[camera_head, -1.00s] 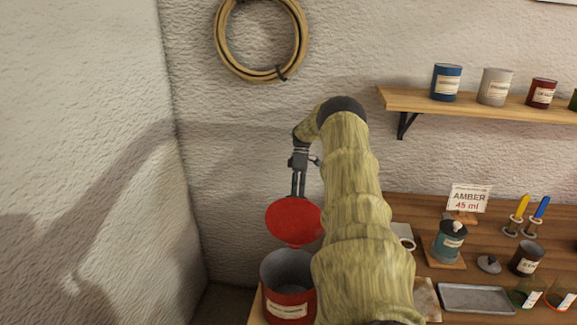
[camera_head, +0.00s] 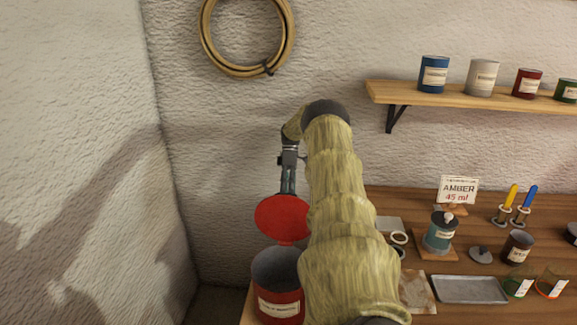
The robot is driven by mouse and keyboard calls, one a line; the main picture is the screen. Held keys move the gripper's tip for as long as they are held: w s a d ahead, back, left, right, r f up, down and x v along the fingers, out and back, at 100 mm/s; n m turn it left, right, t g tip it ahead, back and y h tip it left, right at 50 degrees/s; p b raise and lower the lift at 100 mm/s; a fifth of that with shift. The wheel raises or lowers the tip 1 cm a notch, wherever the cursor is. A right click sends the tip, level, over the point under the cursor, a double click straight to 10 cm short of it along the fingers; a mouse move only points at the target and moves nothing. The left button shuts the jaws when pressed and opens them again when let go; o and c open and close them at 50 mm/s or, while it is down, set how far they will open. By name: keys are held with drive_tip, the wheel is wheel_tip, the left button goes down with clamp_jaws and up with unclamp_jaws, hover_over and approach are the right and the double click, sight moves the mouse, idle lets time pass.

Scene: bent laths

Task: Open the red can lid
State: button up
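The red can (camera_head: 277,306) with a pale label stands at the lower centre, and its dark grey inside shows from above. Its red lid (camera_head: 280,218) is raised and tilted steeply up behind the mouth, its lower edge by the can's back rim. My gripper (camera_head: 288,192) points down at the lid's top edge, and its fingertips seem to touch or sit just behind it. The fingers look close together; whether they are fully shut is unclear. My arm hides the lid's right edge and the can's right side.
The wooden bench (camera_head: 405,205) holds a teal can (camera_head: 440,235), a dark cup (camera_head: 517,247), a metal tray (camera_head: 468,290) and an AMBER 45 ml sign (camera_head: 458,190). A wall shelf (camera_head: 460,95) carries several cans. A wall stands close at left.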

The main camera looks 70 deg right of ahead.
drive_tip(key=o, duration=0.4)
drive_tip(key=shift+s+d+f, duration=0.1)
drive_tip(key=shift+d+f, duration=0.05)
drive_tip(key=shift+f, duration=0.55)
drive_tip(key=shift+c, duration=0.2)
drive_tip(key=shift+r, duration=0.15)
drive_tip(key=shift+c, duration=0.2)
drive_tip(key=shift+s+r, duration=0.1)
drive_tip(key=shift+r, duration=0.05)
drive_tip(key=shift+c, duration=1.4)
drive_tip(key=shift+d+r, duration=0.35)
drive_tip(key=shift+r, duration=0.05)
drive_tip(key=shift+c, duration=0.9)
drive_tip(key=shift+g, duration=0.3)
drive_tip(key=d+r, duration=0.1)
drive_tip(key=d, duration=0.1)
drive_tip(key=d+r, duration=0.2)
drive_tip(key=shift+d+r, duration=0.15)
drive_tip(key=shift+d, duration=0.15)
drive_tip(key=shift+w, duration=0.2)
